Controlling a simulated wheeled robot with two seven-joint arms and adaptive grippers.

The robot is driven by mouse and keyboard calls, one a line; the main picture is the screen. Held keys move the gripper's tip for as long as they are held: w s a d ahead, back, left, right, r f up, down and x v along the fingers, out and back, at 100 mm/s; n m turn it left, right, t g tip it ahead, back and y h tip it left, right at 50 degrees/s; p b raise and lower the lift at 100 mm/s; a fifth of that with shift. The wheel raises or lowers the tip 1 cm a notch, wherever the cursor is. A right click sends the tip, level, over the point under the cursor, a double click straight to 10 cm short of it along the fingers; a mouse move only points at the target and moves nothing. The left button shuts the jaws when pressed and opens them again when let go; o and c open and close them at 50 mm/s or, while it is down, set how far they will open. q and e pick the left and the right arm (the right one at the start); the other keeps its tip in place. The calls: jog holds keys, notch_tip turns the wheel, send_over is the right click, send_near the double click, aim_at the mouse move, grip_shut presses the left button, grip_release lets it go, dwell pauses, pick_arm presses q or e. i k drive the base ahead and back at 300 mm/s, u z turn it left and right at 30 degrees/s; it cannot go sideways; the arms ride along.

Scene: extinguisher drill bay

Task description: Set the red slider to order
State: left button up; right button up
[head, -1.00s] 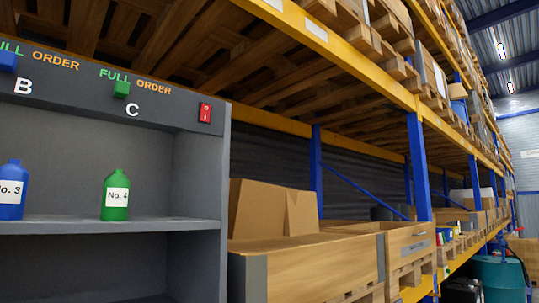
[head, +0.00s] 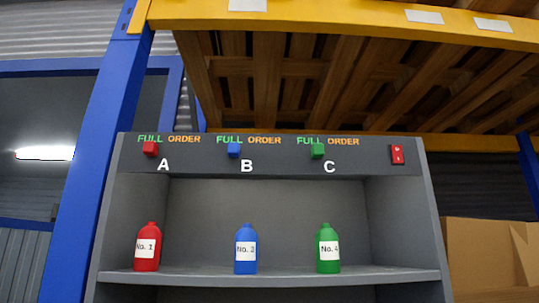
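The red slider (head: 150,149) is on the dark panel (head: 205,158) along the top of the grey cabinet, above the letter A. It sits under the green word FULL, left of the orange word ORDER. The blue slider (head: 234,150) above B and the green slider (head: 318,151) above C also sit under FULL. Neither of my grippers shows in the head view.
On the cabinet shelf (head: 200,275) stand a red bottle (head: 147,248), a blue bottle (head: 246,250) and a green bottle (head: 328,249). A red switch (head: 397,155) is at the panel's right end. A blue rack post (head: 97,150) stands left, cardboard boxes (head: 485,262) right.

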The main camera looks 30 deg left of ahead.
aim_at(150, 148)
jog(key=u, duration=1.9)
